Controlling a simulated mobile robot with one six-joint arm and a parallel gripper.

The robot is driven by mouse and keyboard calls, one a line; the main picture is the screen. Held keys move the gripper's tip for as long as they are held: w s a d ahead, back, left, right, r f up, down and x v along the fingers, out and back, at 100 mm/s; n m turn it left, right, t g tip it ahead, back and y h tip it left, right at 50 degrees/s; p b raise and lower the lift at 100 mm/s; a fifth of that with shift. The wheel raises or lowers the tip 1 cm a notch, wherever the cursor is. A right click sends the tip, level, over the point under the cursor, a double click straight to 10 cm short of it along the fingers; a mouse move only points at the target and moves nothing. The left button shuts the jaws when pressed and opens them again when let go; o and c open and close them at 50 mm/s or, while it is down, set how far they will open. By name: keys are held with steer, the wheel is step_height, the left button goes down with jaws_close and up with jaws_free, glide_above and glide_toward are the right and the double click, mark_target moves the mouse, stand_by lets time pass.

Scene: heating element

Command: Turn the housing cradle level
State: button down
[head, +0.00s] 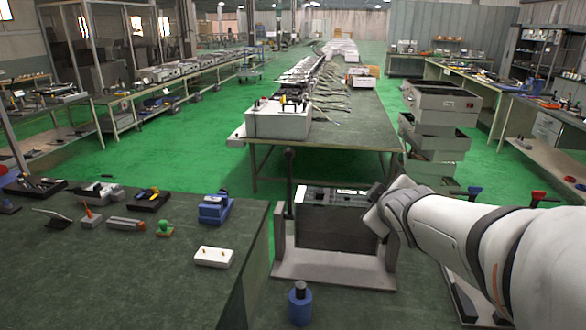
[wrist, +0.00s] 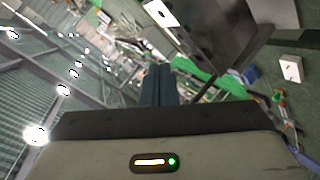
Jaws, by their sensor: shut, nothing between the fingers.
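My gripper (wrist: 157,70) is shut and empty in the wrist view. In the head view my gripper is at the cradle's right end, partly covering it; contact cannot be told. A dark box-like part (wrist: 215,38) shows above right of the fingers in the wrist view.
The green bench (head: 130,270) at left holds a blue device (head: 215,208), a white block (head: 214,256) and tools. A blue cylinder (head: 300,304) stands in front of the cradle. A long table (head: 345,140) lies behind it, with grey bins (head: 437,130) at right.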

steer(key=w+a+n+y+b, duration=0.1)
steer(key=w+a+n+y, duration=0.2)
steer(key=a+n+y, duration=0.2)
steer(key=w+a+n+y+b, duration=0.2)
steer(key=w+a+n+y, duration=0.2)
steer(key=n+y, duration=0.5)
steer(key=shift+a+r+n+b, duration=0.2)
steer(key=shift+a+n+b, duration=0.15)
steer(key=shift+n, duration=1.95)
steer(key=shift+a, duration=0.1)
steer(key=w+d+p+x, duration=0.2)
steer(key=p+x, duration=0.2)
steer(key=x, duration=0.8)
steer(key=shift+w+a+r+p, duration=0.2)
steer(key=shift+a+p, duration=0.1)
steer(key=shift+a, duration=0.1)
